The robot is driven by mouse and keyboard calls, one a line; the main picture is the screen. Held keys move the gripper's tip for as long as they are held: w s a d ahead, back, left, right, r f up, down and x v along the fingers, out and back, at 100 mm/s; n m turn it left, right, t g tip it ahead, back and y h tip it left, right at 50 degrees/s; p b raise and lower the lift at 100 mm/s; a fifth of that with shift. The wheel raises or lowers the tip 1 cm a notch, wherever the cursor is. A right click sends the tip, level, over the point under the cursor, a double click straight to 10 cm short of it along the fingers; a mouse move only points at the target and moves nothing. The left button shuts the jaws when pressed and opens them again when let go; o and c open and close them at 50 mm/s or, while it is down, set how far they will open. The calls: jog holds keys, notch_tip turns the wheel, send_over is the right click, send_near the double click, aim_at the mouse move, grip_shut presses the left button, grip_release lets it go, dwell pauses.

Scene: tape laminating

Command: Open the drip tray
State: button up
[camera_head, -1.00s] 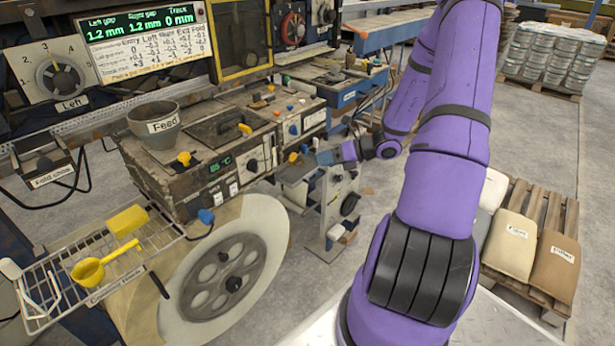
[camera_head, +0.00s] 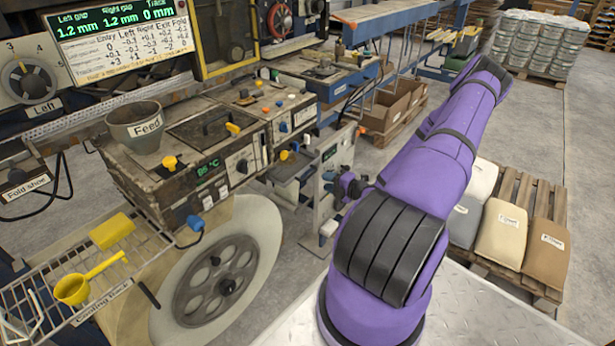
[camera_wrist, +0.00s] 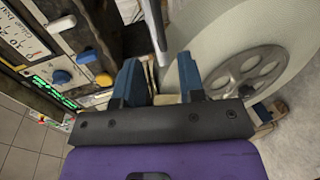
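A grey tray-like ledge (camera_head: 290,168) juts from the machine's front right, below a yellow knob (camera_head: 289,155). It may be the drip tray, but no label on it is readable. My wrist is low and right of this ledge in the head view, where my fingers cannot be made out. In the wrist view my gripper (camera_wrist: 160,82) has its two blue fingers spread apart, with nothing held between them. A dark flat part with a pale upright edge (camera_wrist: 163,30) lies beyond the fingertips. I cannot tell whether it is the tray.
The large pale wheel (camera_head: 222,275) stands below the machine and close right of my fingers in the wrist view (camera_wrist: 245,75). A wire cooling rack (camera_head: 60,290) holds a yellow ladle. Sacks on a pallet (camera_head: 510,260) stand right of my arm.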

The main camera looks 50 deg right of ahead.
aim_at(309, 175)
jog(key=x, duration=0.9)
grip_shut()
